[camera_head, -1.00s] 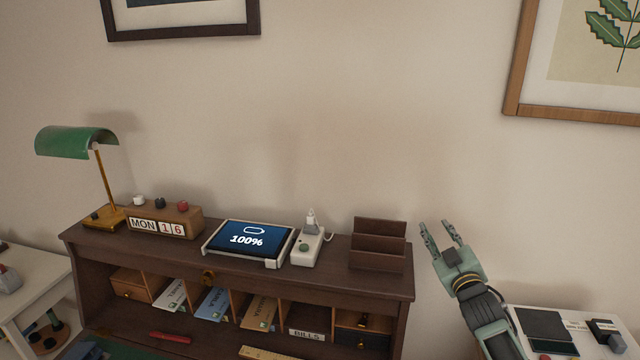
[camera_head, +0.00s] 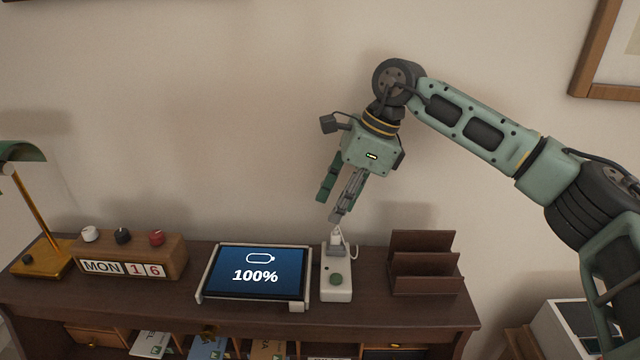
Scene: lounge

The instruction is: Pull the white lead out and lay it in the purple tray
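The white lead's plug (camera_head: 336,237) stands upright in the white socket block (camera_head: 337,285) on top of the desk. A short loop of its white cord shows at the right of the plug. My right gripper (camera_head: 331,207) points down just above the plug, its two fingers apart and nothing seen between them. Whether a fingertip touches the plug I cannot tell. My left gripper is not in view. No purple tray shows.
A tablet reading 100% (camera_head: 256,272) lies left of the block. A brown letter rack (camera_head: 423,268) stands close on its right. A wooden calendar (camera_head: 130,256) and a lamp (camera_head: 32,215) are at the left.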

